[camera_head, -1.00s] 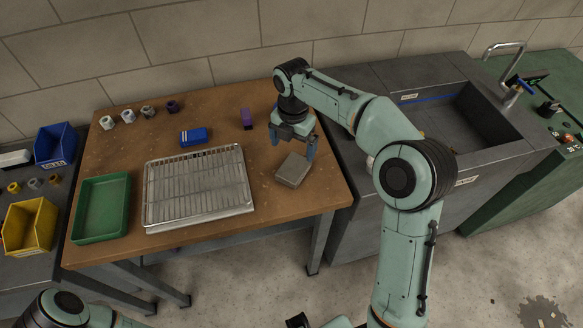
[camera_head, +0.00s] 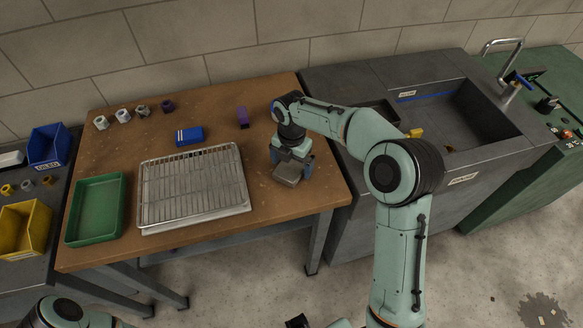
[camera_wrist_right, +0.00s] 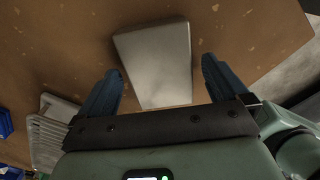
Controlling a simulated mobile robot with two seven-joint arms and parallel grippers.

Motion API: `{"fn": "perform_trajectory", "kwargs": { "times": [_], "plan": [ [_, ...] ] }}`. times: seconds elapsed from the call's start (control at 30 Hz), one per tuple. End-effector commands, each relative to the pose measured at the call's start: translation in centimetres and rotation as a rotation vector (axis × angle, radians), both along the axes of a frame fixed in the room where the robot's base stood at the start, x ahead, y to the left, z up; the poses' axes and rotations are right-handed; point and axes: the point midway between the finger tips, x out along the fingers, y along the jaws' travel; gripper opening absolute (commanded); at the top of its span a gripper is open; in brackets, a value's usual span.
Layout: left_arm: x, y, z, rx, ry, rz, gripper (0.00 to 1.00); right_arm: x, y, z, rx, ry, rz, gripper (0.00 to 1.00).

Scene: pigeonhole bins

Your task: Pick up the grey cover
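The grey cover (camera_head: 288,172) is a flat grey block on the right part of the brown wooden table. It also shows in the right wrist view (camera_wrist_right: 155,62), just beyond and between the fingers. My right gripper (camera_head: 291,174) is low over the cover, with its fingers apart on either side. In the right wrist view the right gripper (camera_wrist_right: 162,82) is open, with a gap between each finger and the cover. The cover's near end is partly hidden by the gripper body.
A wire rack (camera_head: 193,187) on a tray lies left of the cover. A green tray (camera_head: 96,210), a blue box (camera_head: 190,136) and a purple part (camera_head: 243,118) are also on the table (camera_head: 272,224). A sink (camera_head: 468,118) stands to the right.

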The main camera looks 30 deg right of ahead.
Motion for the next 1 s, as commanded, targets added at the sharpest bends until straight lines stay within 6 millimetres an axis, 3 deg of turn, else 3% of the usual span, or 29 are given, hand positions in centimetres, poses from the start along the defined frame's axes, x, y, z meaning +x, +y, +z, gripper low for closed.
{"fn": "perform_trajectory", "kwargs": {
  "times": [0.03, 0.23, 0.47, 0.63, 0.77, 1.0],
  "plan": [
    [0.0, 0.0, 0.0, 0.0, 0.0, 0.0, 0.43, 0.0, 0.0, 0.0, 0.0, 0.0, 0.0, 0.87],
    [0.0, 0.0, 0.0, 0.0, 0.0, 0.0, 0.43, 0.0, 0.0, 0.0, 0.0, 0.0, 0.0, 0.22],
    [0.0, 0.0, 0.0, 0.0, 0.0, 0.0, 0.43, 0.1, 0.0, 0.2, 0.001, -0.003, 0.0, 0.22],
    [0.2, 0.0, 0.3, 0.0, -0.002, 0.0, 0.43, 0.2, 0.0, 1.7, 0.001, -0.007, 0.0, 0.22],
    [0.4, 0.0, 0.8, 0.0, -0.006, 0.0, 0.43, 0.2, 0.0, 4.4, 0.001, -0.009, 0.0, 0.22],
    [1.5, 0.0, 2.5, 0.0, -0.017, 0.0, 0.43, 0.2, 0.0, 11.3, 0.001, -0.009, 0.0, 0.22]
  ]
}}
